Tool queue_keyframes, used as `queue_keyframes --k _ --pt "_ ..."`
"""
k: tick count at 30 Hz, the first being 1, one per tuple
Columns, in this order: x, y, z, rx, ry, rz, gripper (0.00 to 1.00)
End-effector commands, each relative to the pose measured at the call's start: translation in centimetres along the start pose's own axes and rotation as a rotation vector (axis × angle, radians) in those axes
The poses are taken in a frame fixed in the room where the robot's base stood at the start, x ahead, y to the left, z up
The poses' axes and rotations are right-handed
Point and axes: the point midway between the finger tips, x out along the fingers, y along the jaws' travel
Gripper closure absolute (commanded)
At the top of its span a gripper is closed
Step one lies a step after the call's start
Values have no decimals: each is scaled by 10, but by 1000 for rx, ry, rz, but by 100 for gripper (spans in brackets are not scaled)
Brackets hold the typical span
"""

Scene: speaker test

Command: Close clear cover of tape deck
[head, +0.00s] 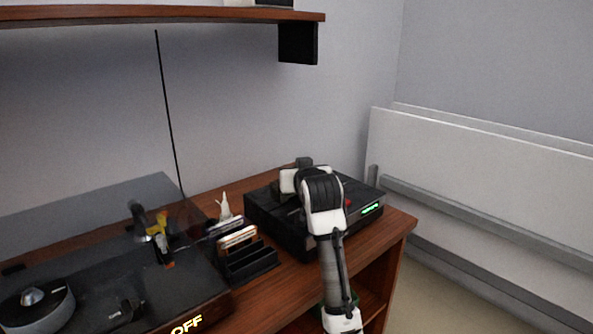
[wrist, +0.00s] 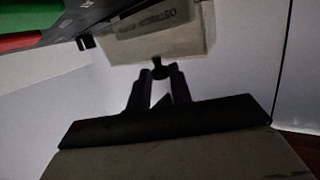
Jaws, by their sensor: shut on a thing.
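The tape deck (head: 262,217) is a black box on the wooden desk, with a lit green display on its right front. My arm reaches over it and hides much of its top. In the wrist view, a pale, see-through panel (wrist: 195,40) with blurred lettering behind it looks like the clear cover; its exact angle is hard to tell. A small dark knob (wrist: 158,68) sticks out from its lower edge. My gripper (wrist: 157,76) is shut on this knob, with both dark fingers close together. In the head view, my arm hides the fingertips.
A black holder (head: 250,262) with cassettes stands left of the deck. A turntable (head: 110,290) with a raised dark lid fills the desk's left side. A wooden shelf (head: 150,14) hangs above. White panels (head: 480,170) lean on the right wall.

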Motion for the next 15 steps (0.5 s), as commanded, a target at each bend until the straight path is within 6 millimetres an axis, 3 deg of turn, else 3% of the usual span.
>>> queue_keyframes --k 1,10,11,15 --pt "2 1 7 3 -17 1 100" --pt "3 2 8 4 -19 2 100" --pt "3 2 8 4 -19 2 75" --pt "2 1 6 3 -14 1 58"
